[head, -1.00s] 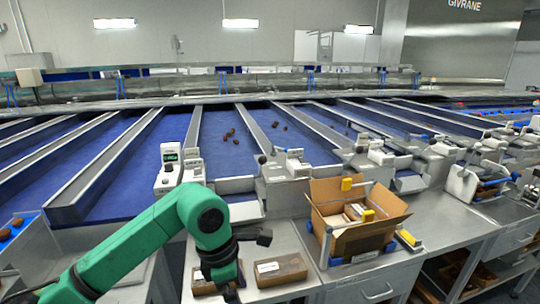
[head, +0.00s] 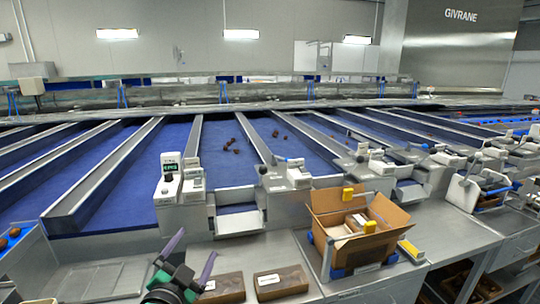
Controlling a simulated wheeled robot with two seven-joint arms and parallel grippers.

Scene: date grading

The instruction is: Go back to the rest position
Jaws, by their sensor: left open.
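My left gripper (head: 194,251) shows at the bottom, with its two purple fingers spread apart and nothing between them. It is just left of a brown pack (head: 228,290) with a white label, on the steel worktop. A second brown pack (head: 282,281) lies to the right of the first. The gripper's body overlaps the left edge of the first pack in the picture; I cannot tell whether they touch. My right gripper is not in view.
An open cardboard box (head: 377,249) holding packs stands on the worktop to the right. A scale with a green display (head: 170,186) stands behind the gripper. Blue sorting lanes (head: 222,165) with a few dates run behind. The steel worktop (head: 98,281) left of the gripper is bare.

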